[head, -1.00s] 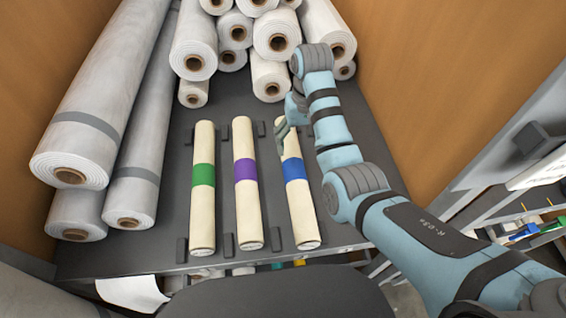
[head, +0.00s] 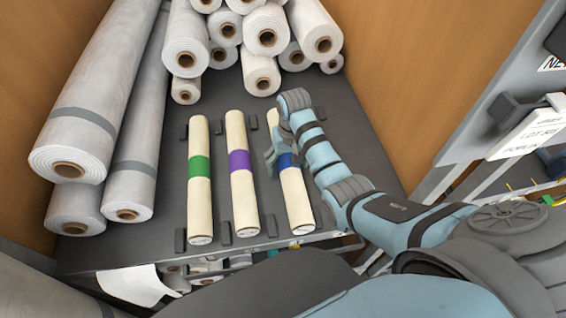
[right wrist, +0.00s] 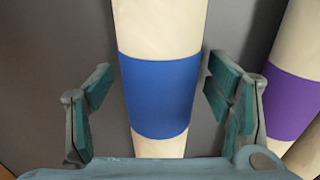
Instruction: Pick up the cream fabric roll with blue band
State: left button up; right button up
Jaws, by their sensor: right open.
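The cream fabric roll with blue band (head: 296,200) lies on the dark shelf, rightmost of three cream rolls in the head view. My right gripper (head: 279,162) is at its blue band. In the right wrist view the blue band (right wrist: 160,95) sits between the two open fingers of my right gripper (right wrist: 158,105), with a gap on each side. The fingers do not grip it. My left gripper is not in view.
The purple-banded roll (head: 242,190) lies just left of the blue one, and the green-banded roll (head: 200,195) beyond it. Small dark stops (head: 272,226) stand beside the rolls. Large white rolls (head: 265,30) are stacked behind, and large grey-banded rolls (head: 75,135) lie at left.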

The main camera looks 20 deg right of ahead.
jog(key=shift+w+d+f, duration=0.1)
jog(key=shift+w, duration=0.1)
jog(key=c, duration=1.6)
jog(key=shift+c, duration=0.2)
